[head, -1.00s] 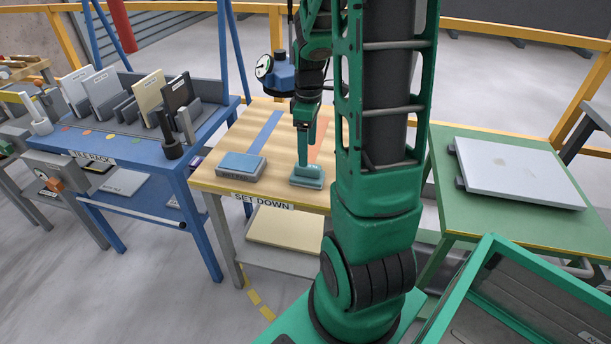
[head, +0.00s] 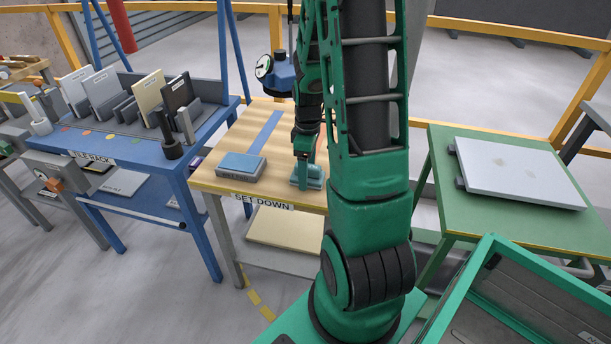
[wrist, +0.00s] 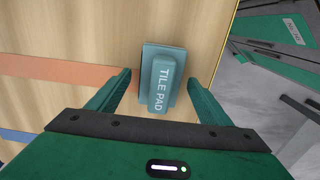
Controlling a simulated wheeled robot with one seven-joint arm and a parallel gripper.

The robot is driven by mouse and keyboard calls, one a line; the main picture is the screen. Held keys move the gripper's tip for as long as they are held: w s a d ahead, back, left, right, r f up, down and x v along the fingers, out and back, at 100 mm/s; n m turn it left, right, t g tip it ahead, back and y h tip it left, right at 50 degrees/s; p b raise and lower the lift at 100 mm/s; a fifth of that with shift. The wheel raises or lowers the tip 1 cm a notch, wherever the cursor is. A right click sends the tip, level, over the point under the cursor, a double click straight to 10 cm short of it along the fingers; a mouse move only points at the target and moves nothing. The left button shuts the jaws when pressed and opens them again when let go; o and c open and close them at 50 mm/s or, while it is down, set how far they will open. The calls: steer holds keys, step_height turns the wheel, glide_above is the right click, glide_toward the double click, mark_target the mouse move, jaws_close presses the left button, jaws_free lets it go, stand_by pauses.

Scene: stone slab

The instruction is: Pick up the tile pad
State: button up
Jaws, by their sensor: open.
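The tile pad (wrist: 150,62) is a teal block with a raised handle labelled "TILE PAD". It lies on the wooden top of the set-down table (head: 213,180), near its right front. In the head view the tile pad (head: 313,183) is partly hidden by my gripper. My gripper (head: 304,172) points down at it. In the wrist view my gripper (wrist: 158,88) is open, with one finger on each side of the handle. Gaps show between the fingers and the handle, wider on the left.
A blue-topped block (head: 242,165) sits left of the pad. A blue tile rack (head: 130,140) with upright tiles stands further left. A green table (head: 450,210) with a grey slab (head: 520,172) is at right. A green-framed bin (head: 480,262) is at front right.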

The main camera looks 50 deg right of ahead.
steer(key=shift+c, duration=0.3)
steer(key=c, duration=1.2)
steer(key=shift+r, duration=0.1)
steer(key=shift+c, duration=0.2)
steer(key=shift+r, duration=0.45)
steer(key=r, duration=0.2)
steer(key=a+r, duration=0.1)
steer(key=r, duration=0.1)
steer(key=shift+w+a, duration=0.15)
steer(key=shift+w, duration=0.05)
steer(key=w+a+r, duration=0.1)
steer(key=a+r, duration=0.5)
steer(key=a, duration=0.4)
steer(key=shift+w, duration=0.4)
steer(key=shift+a, duration=0.1)
